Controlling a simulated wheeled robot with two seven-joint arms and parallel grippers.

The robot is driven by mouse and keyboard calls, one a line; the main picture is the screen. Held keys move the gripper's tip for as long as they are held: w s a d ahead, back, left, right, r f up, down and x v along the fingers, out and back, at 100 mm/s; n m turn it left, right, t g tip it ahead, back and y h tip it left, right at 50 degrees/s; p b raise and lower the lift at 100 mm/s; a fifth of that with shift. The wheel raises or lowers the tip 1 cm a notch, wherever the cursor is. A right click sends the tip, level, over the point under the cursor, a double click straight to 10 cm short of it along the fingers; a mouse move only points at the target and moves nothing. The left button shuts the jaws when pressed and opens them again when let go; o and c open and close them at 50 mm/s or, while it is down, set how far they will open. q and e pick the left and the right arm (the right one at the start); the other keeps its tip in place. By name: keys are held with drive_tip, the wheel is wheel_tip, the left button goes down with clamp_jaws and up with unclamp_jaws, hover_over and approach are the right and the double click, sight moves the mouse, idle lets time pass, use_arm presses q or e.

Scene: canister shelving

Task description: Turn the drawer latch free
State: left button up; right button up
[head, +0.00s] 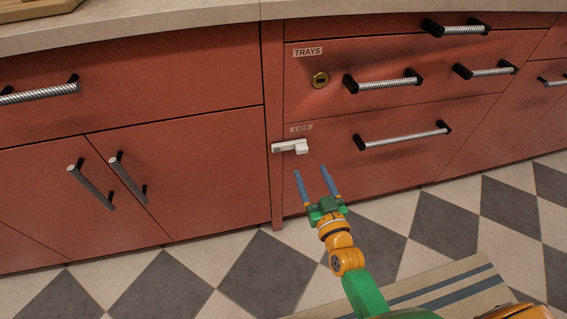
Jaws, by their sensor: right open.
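The drawer latch (290,147) is a small white piece. It sits at the left edge of the lower red drawer (330,150), reaching across to the cabinet post beside it, just below a small label that seems to read "LIDS". My right gripper (312,170) has two blue-grey fingers pointing up toward the latch. It is open and empty, with its fingertips below and slightly right of the latch in the picture, apart from it. My left gripper is not in view.
Bar handles (405,136) stick out from the drawers and doors. The checkered floor (160,285) is clear, with a striped mat (440,285) at lower right.

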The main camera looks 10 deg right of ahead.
sight(303, 152)
drive_tip(key=w+b, duration=0.2)
drive_tip(key=w, duration=0.4)
drive_tip(key=shift+w, duration=0.55)
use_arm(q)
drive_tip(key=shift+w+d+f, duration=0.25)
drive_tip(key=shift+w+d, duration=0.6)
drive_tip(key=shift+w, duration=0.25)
use_arm(e)
clamp_jaws()
